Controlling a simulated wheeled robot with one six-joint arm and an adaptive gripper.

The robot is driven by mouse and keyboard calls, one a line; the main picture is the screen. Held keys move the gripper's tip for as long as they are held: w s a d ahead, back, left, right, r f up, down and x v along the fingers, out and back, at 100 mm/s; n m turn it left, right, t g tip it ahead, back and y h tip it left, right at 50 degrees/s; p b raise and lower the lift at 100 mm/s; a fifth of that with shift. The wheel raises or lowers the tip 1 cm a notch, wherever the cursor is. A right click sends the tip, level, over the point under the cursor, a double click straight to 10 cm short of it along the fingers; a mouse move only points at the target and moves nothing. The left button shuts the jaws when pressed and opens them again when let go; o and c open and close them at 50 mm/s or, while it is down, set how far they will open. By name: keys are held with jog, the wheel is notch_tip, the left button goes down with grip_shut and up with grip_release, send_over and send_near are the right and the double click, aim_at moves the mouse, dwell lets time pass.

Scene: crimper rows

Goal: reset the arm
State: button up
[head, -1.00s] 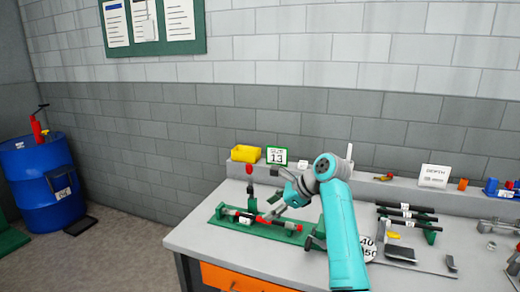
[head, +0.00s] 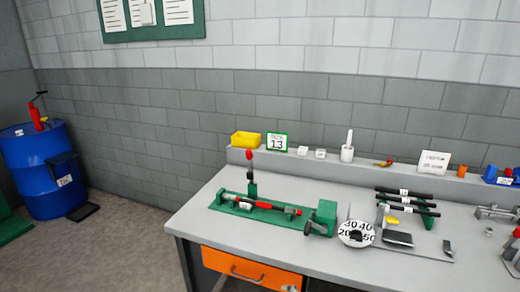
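My arm and my gripper are out of the head view now. On the workbench (head: 300,244), a green fixture (head: 228,206) holds a red and black rod (head: 262,206) lying lengthwise. A lever with a red knob (head: 249,155) stands upright behind it. A green block with a dark handle (head: 325,212) sits at the fixture's right end. A round white dial with numbers (head: 356,233) is to its right.
Several black rods (head: 408,200) lie on a green rack at the right. A yellow bin (head: 245,139), a "13" sign (head: 277,142) and a white cup (head: 347,153) stand on the back ledge. A blue barrel (head: 42,175) stands on the floor at left.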

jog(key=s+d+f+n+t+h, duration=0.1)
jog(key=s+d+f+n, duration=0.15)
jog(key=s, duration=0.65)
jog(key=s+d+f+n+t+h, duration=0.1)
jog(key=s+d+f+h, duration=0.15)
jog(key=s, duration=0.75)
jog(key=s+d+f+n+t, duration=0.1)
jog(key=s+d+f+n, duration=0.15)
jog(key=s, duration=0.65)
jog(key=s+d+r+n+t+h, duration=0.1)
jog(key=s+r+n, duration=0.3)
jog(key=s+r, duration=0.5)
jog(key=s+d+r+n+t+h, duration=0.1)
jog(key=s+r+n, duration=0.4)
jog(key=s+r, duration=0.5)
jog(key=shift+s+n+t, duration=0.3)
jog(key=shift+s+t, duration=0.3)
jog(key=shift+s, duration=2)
